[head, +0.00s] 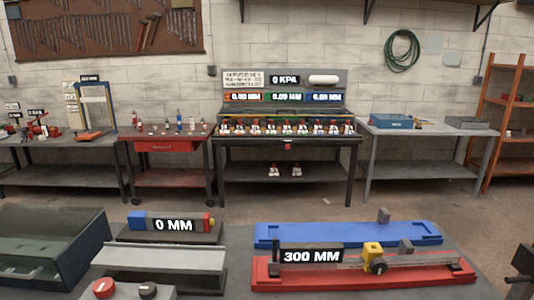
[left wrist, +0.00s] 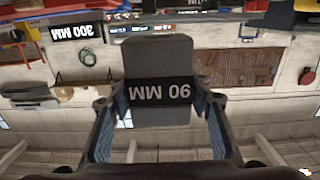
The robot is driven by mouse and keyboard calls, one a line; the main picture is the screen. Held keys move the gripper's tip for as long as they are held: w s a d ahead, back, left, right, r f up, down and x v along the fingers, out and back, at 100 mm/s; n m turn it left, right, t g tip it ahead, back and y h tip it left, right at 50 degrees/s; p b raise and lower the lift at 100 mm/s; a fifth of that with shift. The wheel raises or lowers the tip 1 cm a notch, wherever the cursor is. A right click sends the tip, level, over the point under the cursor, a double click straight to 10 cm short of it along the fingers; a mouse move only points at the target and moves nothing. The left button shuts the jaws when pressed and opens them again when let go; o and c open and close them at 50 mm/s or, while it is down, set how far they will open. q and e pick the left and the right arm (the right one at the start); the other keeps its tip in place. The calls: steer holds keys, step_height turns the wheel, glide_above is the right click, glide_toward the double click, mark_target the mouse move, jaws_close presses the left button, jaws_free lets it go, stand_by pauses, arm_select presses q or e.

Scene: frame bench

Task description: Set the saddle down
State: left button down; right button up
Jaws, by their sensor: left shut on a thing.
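A grey block with a dark band reading "90 MM" (left wrist: 158,112), which I take to be the saddle, shows upside down in the left wrist view. My left gripper (left wrist: 160,96) is shut on it, with one blue-padded finger on each side. The saddle's underside and what lies below it are hidden. Neither the saddle nor my left gripper shows in the head view. A dark shape (head: 524,262) cut off by the right edge of the head view may be my right gripper; its jaws cannot be made out.
On the near bench, a red rail fixture (head: 360,279) bears a "300 MM" label and a yellow slider (head: 373,251). A blue tray (head: 300,234) lies behind it. A grey channel (head: 160,258), a "0 MM" gauge (head: 172,223) and a dark green bin (head: 45,245) stand left. Bare bench lies between.

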arm_select(q)
steer(key=shift+r, duration=0.1)
steer(key=w+a+r+b, duration=0.2)
steer(key=w+r, duration=0.2)
steer(key=w, duration=0.4)
steer(key=w+a+r+b, duration=0.2)
steer(key=w+r, duration=0.2)
steer(key=w, duration=0.5)
step_height(320, 180, down, 19)
steer(key=shift+f+b, duration=0.1)
steer(key=shift+b, duration=0.85)
steer(key=shift+f, duration=0.15)
steer(key=c, duration=1.3)
jaws_free()
steer(key=shift+f, duration=0.1)
